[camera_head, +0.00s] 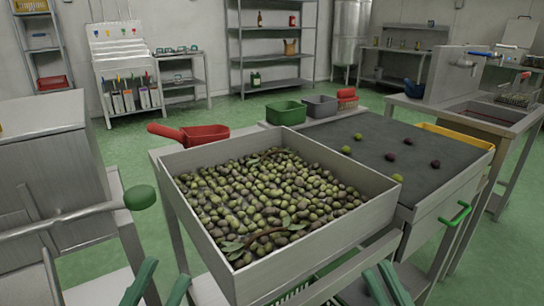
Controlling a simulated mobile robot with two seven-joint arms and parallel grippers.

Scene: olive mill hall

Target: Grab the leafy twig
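A leafy twig (262,235) with a brown stem and green leaves lies on the olives near the front wall of a big grey bin (225,262). A second twig-like piece with leaves (264,157) lies among the olives near the bin's back wall. The bin is filled with green and dark olives (270,190). My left gripper (164,277) has green fingers, stands apart and empty at the bottom edge, left of the bin. My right gripper (381,275) shows its green fingers apart at the bottom edge, right of the bin's front corner. Neither touches a twig.
A dark sorting surface (385,150) with a few loose olives adjoins the bin on the right. A red scoop (203,134), a green tub (286,112) and a grey tub (320,105) stand behind the bin. A green-knobbed lever (140,197) is at left.

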